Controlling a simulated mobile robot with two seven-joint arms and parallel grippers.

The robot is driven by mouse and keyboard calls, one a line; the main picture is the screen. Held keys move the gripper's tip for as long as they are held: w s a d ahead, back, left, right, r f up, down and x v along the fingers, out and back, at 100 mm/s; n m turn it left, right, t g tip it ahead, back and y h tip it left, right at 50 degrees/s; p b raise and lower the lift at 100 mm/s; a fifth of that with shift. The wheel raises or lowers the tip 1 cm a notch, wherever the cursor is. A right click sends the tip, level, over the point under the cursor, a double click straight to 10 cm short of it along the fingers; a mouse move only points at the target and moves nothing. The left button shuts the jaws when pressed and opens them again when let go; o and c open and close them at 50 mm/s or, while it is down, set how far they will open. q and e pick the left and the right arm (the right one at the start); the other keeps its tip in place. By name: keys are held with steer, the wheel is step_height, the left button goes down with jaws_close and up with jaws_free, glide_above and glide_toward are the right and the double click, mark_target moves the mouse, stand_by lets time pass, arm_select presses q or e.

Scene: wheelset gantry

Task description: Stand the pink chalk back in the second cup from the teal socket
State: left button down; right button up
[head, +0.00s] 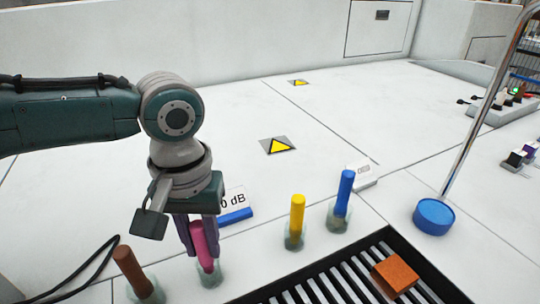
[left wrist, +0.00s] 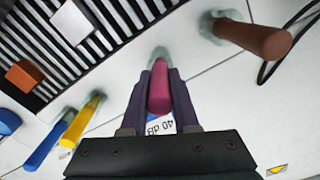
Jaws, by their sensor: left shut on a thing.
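The pink chalk (head: 208,262) is upright between the fingers of my left gripper (head: 205,250), which is shut on it. Its lower end is at a clear cup (head: 210,279) and appears to be inside it; I cannot tell whether it touches the bottom. In the left wrist view, the pink chalk (left wrist: 159,88) points away toward that cup (left wrist: 160,53). Brown chalk (head: 130,268) stands tilted in a cup to the left. Yellow chalk (head: 297,215) and blue chalk (head: 344,192) stand in cups to the right. I cannot make out a teal socket. My right gripper is not in view.
A black slatted tray (head: 330,284) holding an orange block (head: 396,274) lies in front at right. A "dB" card (head: 233,200) and a blue piece (head: 236,216) are behind the gripper. A metal pole on a blue base (head: 434,216) stands at right. A dark cable (head: 85,277) runs at left.

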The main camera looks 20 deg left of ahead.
arm_select(q)
steer(key=c, duration=0.6)
jaws_free()
step_height(320, 180, up, 10)
steer(key=p, duration=0.2)
steer(key=shift+p, duration=0.35)
